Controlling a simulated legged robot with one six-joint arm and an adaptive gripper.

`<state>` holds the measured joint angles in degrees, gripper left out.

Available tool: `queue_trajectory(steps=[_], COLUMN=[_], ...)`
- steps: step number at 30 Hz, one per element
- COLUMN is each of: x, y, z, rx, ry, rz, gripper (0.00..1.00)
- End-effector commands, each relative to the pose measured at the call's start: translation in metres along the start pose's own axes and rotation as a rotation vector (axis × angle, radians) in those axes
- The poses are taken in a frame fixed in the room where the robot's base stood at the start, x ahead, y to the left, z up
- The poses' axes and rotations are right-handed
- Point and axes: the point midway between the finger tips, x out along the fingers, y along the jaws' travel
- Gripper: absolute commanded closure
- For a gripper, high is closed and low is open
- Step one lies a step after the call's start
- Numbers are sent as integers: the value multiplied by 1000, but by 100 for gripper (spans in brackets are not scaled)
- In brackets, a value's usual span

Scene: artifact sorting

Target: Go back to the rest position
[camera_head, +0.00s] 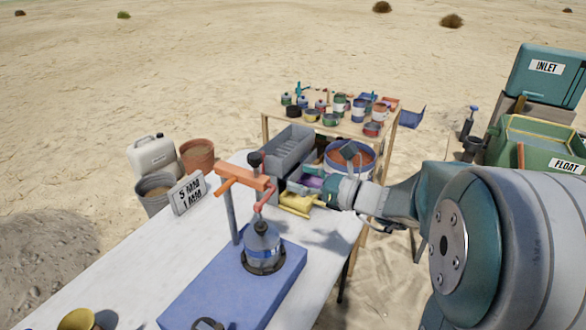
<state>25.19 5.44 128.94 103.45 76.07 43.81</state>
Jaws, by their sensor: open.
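My arm reaches in from the right, over the far right part of the white table (105,268).
A blue base (205,300) carries an orange-armed stand (243,178) and a metal vessel (262,245). Behind stand a wooden table (270,118) with several pots and a reddish-filled bucket (348,158). Green INLET and FLOAT tanks (545,75) stand right. Open sand lies beyond.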

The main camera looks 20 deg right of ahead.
Motion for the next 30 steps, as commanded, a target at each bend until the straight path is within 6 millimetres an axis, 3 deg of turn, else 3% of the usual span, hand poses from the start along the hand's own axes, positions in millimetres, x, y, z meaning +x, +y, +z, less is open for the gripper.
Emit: queue_trajectory(steps=[4,8,12,15,22,30], x=[5,2,-14,-32,-81,-132], y=[34,88,135,159,185,178], z=[0,-8,-22,-32,-48,-44], rx=[-128,-374,-674,-895,-1433,-2030], ry=[84,232,380,475,667,857], rz=[98,272,464,599,901,1211], gripper=[18,18,18,18,18,18])
